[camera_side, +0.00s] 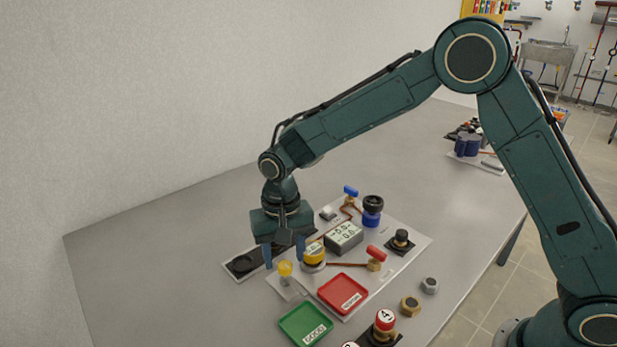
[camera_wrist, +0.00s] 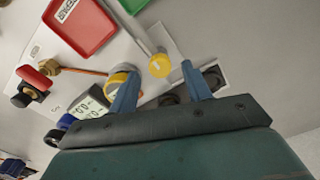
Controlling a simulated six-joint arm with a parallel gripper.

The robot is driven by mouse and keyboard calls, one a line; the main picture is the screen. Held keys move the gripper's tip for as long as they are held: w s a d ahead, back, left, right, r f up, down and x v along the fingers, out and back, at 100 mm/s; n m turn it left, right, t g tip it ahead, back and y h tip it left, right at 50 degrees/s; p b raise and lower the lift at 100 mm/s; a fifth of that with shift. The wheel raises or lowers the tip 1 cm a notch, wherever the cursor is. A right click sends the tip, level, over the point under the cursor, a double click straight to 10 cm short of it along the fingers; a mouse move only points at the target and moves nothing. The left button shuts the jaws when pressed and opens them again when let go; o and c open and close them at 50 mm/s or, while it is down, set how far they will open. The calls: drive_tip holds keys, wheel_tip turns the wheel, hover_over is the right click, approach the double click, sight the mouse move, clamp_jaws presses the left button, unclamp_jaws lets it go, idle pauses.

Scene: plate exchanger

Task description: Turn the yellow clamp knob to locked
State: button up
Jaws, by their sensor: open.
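Two yellow parts are on the board, and I cannot tell for sure which is the clamp knob. One is a small yellow knob (camera_side: 285,268) on a pale stem; in the wrist view (camera_wrist: 160,66) it appears between my fingers. The other is a wider yellow-topped round part (camera_side: 314,251) with dark marks on a grey base; the wrist view shows it (camera_wrist: 116,82) beside and partly behind the left finger. My gripper (camera_side: 284,258) points down with open, empty blue fingers, also in the wrist view (camera_wrist: 160,70). No lock marking is readable.
A red tray (camera_side: 343,293) and a green tray (camera_side: 306,324) lie in front. A grey display box (camera_side: 343,237), a red-handled valve (camera_side: 376,254) and a blue-black cylinder (camera_side: 372,211) crowd the board (camera_side: 418,241). The table's left side (camera_side: 140,270) is clear.

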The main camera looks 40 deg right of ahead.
drive_tip(key=shift+f, duration=0.9)
drive_tip(key=c, duration=1)
